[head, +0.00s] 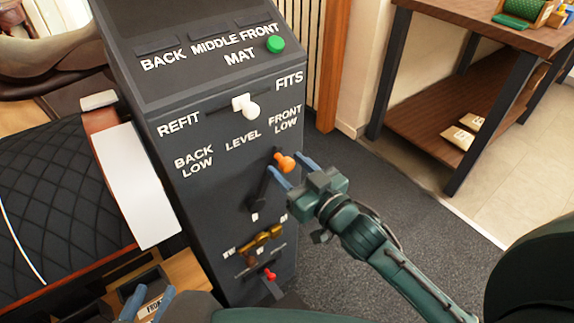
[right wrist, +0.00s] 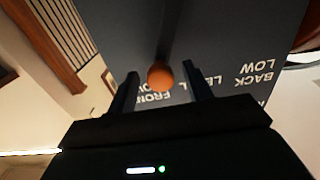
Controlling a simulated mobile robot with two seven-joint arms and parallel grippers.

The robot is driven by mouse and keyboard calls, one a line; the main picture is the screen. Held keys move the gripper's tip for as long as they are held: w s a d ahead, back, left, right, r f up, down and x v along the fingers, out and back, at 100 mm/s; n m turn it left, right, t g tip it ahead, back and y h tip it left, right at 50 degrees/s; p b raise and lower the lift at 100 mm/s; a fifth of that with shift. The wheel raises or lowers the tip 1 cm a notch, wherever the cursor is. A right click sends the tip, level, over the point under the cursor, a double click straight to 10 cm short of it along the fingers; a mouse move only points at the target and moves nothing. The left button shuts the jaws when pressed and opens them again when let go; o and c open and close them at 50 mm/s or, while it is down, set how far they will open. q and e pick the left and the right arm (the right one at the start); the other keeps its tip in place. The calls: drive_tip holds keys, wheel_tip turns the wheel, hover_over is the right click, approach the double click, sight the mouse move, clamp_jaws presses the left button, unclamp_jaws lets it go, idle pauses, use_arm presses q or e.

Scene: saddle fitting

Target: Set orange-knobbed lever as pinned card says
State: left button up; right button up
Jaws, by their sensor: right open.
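The orange knob (head: 285,162) tops a dark lever on the front of a grey console (head: 185,95). The lever leans up and right, toward the FRONT LOW lettering and away from LEVEL and BACK LOW. My right gripper (head: 290,166) is open, its two fingers on either side of the knob. In the right wrist view the knob (right wrist: 160,76) sits between the fingertips with gaps visible, near the FRONT lettering. My left gripper (head: 149,297) is open at the bottom left, partly cut off. A white card (head: 135,185) left of the console shows no readable writing.
The console also has a white knob (head: 248,107) between REFIT and FITS, a green button (head: 276,44), a brass fitting (head: 262,238) and a red switch (head: 269,275). A black quilted saddle pad (head: 60,205) lies left. A wooden shelf (head: 430,100) stands right, beyond open carpet.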

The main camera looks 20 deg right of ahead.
drive_tip(key=shift+w+a, duration=0.25)
drive_tip(key=shift+w, duration=0.45)
drive_tip(key=shift+c, duration=0.3)
clamp_jaws()
